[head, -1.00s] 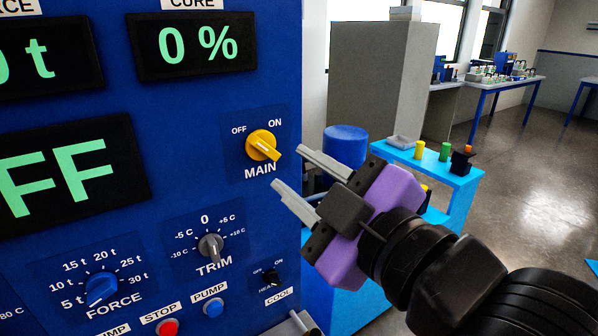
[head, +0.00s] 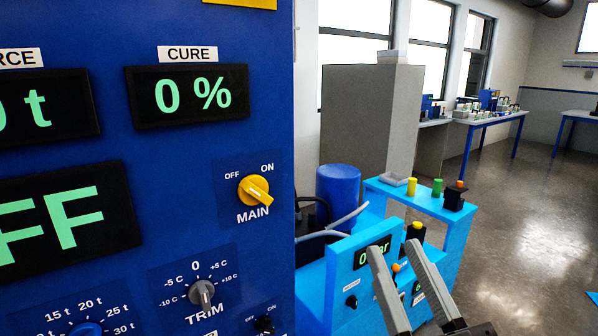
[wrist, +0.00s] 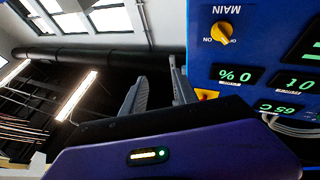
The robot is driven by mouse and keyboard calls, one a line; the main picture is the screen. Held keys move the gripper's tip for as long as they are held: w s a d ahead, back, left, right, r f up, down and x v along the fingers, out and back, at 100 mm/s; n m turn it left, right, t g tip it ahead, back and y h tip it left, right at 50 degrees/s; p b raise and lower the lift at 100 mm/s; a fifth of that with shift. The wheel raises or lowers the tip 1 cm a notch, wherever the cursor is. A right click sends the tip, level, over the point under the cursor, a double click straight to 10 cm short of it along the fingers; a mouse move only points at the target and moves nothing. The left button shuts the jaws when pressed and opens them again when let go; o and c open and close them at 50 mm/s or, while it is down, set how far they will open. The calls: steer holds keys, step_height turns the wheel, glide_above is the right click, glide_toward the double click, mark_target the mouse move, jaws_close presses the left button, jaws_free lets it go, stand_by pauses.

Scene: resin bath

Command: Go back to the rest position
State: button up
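My gripper (head: 394,247) is at the lower right of the head view, its two grey fingers apart with nothing between them. It is clear of the blue control panel (head: 228,226), to the right of its edge. The wrist view also shows the fingers (wrist: 156,72) apart and empty, with the panel to their right. The yellow MAIN knob (head: 255,190) sits between OFF and ON labels, its pointer toward the lower right. It shows in the wrist view too (wrist: 222,32). The CURE display (head: 188,95) reads 0 %. The larger display (head: 62,222) shows FF, partly cut off.
A light-blue unit (head: 343,285) with a small display stands behind my gripper. Yellow and green cylinders (head: 437,187) stand on a light-blue stand. A blue drum (head: 341,190) and grey cabinet (head: 369,120) are behind. Open floor (head: 520,220) lies to the right.

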steer(key=s+d+f+m+g+h, duration=0.1)
steer(key=s+d+f+m+h, duration=0.15)
steer(key=s+f, duration=0.4)
steer(key=s+d+f+m+g+h, duration=0.1)
steer(key=s+d+f+m+h, duration=0.2)
steer(key=f, duration=0.6)
steer(key=s+d+f+n+g, duration=0.1)
steer(key=s+f+g, duration=0.2)
steer(key=s+f, duration=0.4)
steer(key=s+d+f+n+g+y, duration=0.1)
steer(key=s+f, duration=0.5)
steer(key=s, duration=0.7)
steer(key=shift+s+d+f+n+g, duration=0.3)
steer(key=shift+d+g, duration=0.2)
steer(key=shift+g, duration=0.5)
